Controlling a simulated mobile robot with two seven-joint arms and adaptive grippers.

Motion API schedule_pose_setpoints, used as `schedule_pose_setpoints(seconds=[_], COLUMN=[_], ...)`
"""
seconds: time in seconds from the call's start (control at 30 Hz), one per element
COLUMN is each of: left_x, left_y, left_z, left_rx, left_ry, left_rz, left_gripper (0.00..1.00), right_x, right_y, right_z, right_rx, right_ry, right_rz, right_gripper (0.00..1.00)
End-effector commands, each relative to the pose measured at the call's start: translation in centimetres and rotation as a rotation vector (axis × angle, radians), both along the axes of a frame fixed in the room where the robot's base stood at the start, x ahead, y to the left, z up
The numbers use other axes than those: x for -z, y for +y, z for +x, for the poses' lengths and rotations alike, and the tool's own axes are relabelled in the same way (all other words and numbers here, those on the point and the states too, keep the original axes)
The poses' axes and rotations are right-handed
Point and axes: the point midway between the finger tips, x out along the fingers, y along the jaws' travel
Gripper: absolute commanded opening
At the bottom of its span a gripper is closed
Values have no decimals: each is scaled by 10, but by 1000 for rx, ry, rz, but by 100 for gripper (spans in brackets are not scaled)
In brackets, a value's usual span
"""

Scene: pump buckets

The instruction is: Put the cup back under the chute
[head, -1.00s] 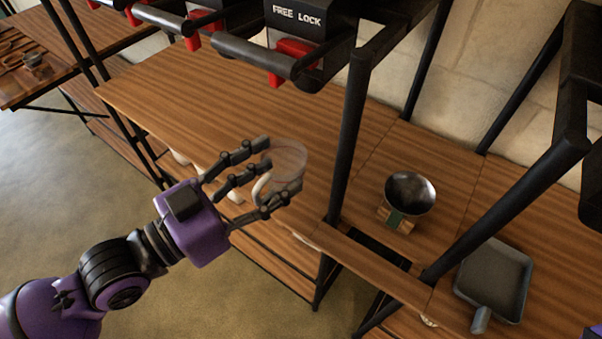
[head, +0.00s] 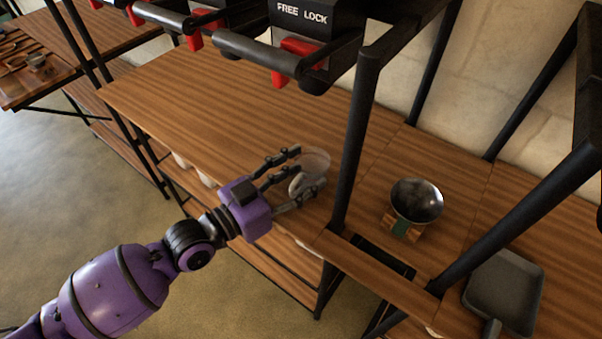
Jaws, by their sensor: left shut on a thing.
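My left gripper (head: 300,174) is shut on a clear cup (head: 317,160) with a pale curved handle. It holds the cup over the wooden counter (head: 235,110), near the counter's front right part, beside a black post. I cannot tell whether the cup touches the counter. The fingers hide part of the cup. The dispenser's chute with a red lever (head: 299,52) hangs above and behind the cup, under the label "FREE LOCK". My right gripper is not in view.
A black post (head: 354,150) stands just right of the cup. A metal bowl (head: 417,199) on a small wooden stand and a dark square pan (head: 505,290) are on the right counter. More chutes with red levers hang at upper left. The counter's middle is clear.

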Motion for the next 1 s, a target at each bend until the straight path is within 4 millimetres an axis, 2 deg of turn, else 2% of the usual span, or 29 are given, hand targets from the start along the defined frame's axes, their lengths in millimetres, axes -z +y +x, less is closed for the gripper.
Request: schedule_pose_setpoints(seconds=[0.33, 0.37, 0.5, 0.9, 1.0], left_x=[3, 3, 2, -4, 0], left_y=[0, 0, 0, 1, 12], left_z=[0, 0, 0, 0, -9], left_rx=[0, 0, 0, 0, -1], left_ry=[-2, -3, -3, -3, -2], left_rz=[-1, 0, 0, -1, 1], left_gripper=[14, 52, 70, 70, 70], right_x=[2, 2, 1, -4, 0], right_y=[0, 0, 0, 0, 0], right_z=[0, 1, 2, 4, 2], right_rx=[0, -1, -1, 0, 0], right_ry=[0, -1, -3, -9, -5], right_rz=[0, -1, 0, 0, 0], right_gripper=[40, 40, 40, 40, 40])
